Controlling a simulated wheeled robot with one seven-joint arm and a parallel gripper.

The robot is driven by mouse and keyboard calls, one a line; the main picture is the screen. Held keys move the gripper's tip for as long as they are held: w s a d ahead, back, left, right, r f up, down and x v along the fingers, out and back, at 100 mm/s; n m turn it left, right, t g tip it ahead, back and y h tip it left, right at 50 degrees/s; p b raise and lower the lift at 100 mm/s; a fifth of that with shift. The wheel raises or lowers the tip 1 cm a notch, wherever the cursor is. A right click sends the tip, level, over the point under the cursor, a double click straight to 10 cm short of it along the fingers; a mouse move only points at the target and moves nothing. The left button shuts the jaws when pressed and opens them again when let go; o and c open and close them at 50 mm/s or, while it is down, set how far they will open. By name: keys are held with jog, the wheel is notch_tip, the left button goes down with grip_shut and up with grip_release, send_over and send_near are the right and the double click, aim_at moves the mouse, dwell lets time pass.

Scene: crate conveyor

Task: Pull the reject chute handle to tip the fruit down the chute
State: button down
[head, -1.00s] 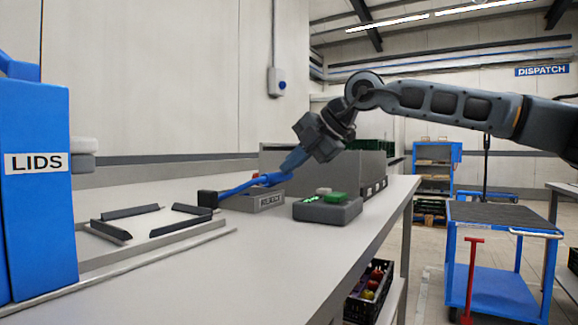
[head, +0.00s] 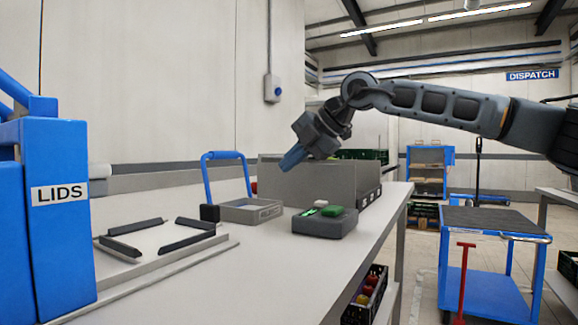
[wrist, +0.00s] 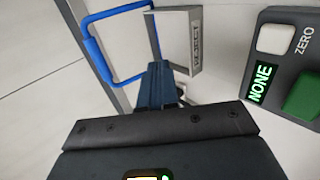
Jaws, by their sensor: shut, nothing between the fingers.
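The blue U-shaped chute handle (head: 207,178) stands raised at the left of the grey reject chute frame (head: 266,213) on the bench. In the wrist view the handle (wrist: 93,52) lies left of my fingers, and the chute's label plate (wrist: 195,40) is just beyond them. My gripper (head: 291,160) is shut and empty, above and to the right of the handle and apart from it. Its blue fingers also show in the wrist view (wrist: 158,84). No fruit is visible on the chute frame; a small reddish spot shows behind it.
A grey scale (head: 325,222) with a green display and button stands right of the chute. A grey box (head: 300,183) stands behind it. Dark corner guides (head: 120,246) lie at left by the blue LIDS holder (head: 62,220). A fruit crate (head: 358,312) sits below the bench.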

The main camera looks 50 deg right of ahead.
jog(key=s+f+p+v, duration=0.1)
jog(key=v, duration=0.9)
jog(key=shift+d+f, duration=0.1)
jog(key=shift+f, duration=0.05)
dwell(0.5)
jog(key=shift+s, duration=0.1)
dwell(0.4)
